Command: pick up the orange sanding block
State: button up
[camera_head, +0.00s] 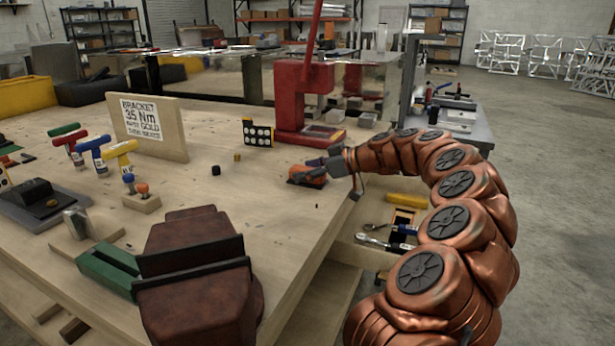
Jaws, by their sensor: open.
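The orange sanding block (307,181) appears to be the small orange and dark piece on the wooden workbench, in front of the red press. My gripper (318,168) is at the end of the copper-coloured arm, which reaches in from the right. Its dark fingers are right at the block, over its back and right side, and hide part of it. The gripper is open. I cannot tell whether the fingers touch the block.
The red press (301,95) stands just behind. A brown vise (198,285) fills the near bench. T-handle tools (93,147) and a wooden sign (148,127) stand left. An open drawer (372,250) holds wrenches below the right edge. Bench between vise and block is mostly clear.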

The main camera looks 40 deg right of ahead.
jog(key=c, duration=1.3)
